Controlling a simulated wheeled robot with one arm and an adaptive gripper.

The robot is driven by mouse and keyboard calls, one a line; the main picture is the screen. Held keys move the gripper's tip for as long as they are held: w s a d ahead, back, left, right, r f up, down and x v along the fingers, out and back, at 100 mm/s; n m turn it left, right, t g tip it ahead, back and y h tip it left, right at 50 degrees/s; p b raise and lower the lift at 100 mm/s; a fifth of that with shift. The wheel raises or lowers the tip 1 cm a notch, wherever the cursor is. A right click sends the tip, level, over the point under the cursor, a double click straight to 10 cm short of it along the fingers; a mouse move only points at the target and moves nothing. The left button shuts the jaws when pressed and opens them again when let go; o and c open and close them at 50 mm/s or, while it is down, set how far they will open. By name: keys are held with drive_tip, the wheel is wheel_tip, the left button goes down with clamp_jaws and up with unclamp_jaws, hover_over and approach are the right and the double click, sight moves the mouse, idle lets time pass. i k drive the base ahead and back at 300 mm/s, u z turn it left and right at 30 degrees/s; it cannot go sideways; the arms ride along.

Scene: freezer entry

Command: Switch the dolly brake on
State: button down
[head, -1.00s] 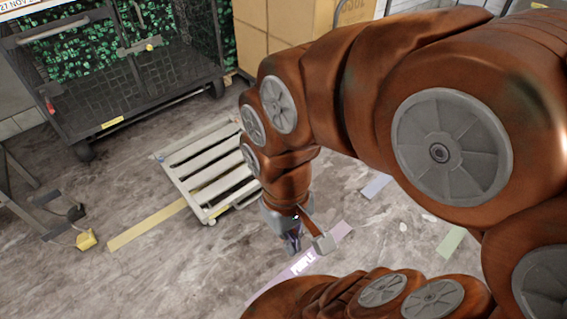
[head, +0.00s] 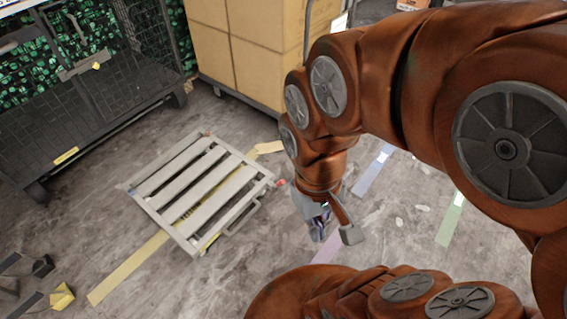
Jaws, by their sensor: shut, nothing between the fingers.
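A low, light grey slatted dolly (head: 205,186) stands on the floor left of my arm. A small red part (head: 281,183) shows at its right corner. A looped bar (head: 243,218) sticks out along its near right side. I cannot tell which part is the brake or how it is set. My gripper (head: 318,230) points down, right of the dolly and apart from it. It is shut and empty, and its fingertips look small and dark. The wheels under the dolly are mostly hidden.
A black mesh cage cart (head: 110,110) with green goods stands at the upper left. Stacked cardboard boxes (head: 265,60) stand on a dark trolley behind. A dark frame with a yellow part (head: 62,296) is at the lower left. Floor around the slatted dolly is clear, with coloured tape strips.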

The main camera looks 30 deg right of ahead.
sight(282, 182)
drive_tip(key=u, duration=0.05)
drive_tip(key=i, duration=0.65)
drive_tip(key=u, duration=0.75)
drive_tip(key=i, duration=0.45)
drive_tip(key=u, duration=0.45)
